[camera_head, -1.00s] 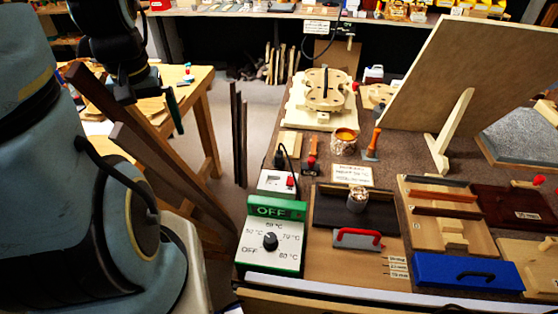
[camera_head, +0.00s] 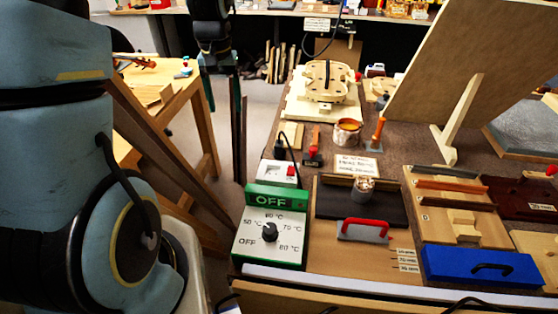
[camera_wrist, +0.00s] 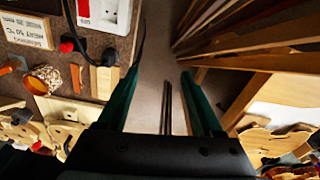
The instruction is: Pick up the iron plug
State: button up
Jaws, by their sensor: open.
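The iron plug (camera_head: 280,149) is black and stands upright at the left edge of the bench, just behind a white socket box (camera_head: 278,173). A black cord loops from it. In the wrist view the plug (camera_wrist: 110,57) is a dark shape left of the left finger, partly blending with the cord. My gripper (camera_head: 222,88) is open and empty. It hangs beyond the bench's left edge, left of and behind the plug and apart from it. In the wrist view the gripper's (camera_wrist: 159,78) two green fingers are spread over the floor gap.
A green-topped control box (camera_head: 270,228) reading OFF stands in front of the socket box. A red-knobbed tool (camera_head: 313,153), a jar (camera_head: 347,132) and pale wood blocks (camera_head: 291,134) stand close by. Dark upright strips (camera_head: 240,135) stand left of the bench.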

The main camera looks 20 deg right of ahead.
jog(key=m+b, duration=0.2)
jog(key=b, duration=0.1)
send_near(279, 143)
jog(key=shift+w+a+g, duration=0.3)
jog(key=shift+w+a, duration=0.15)
jog(key=shift+w, duration=0.05)
jog(key=shift+d+f, duration=0.2)
jog(key=shift+f, duration=0.2)
notch_tip(279, 143, down, 5)
jog(key=shift+s+r+p, duration=0.1)
jog(key=shift+p, duration=0.7)
jog(key=shift+s+d+f+p, duration=0.15)
jog(key=shift+f+p, duration=0.35)
jog(key=shift+f, duration=0.8)
jog(key=shift+s+d+f+p, duration=0.15)
jog(key=shift+f+p, duration=0.35)
jog(key=shift+f, duration=0.8)
jog(key=shift+c, duration=0.4)
grip_shut()
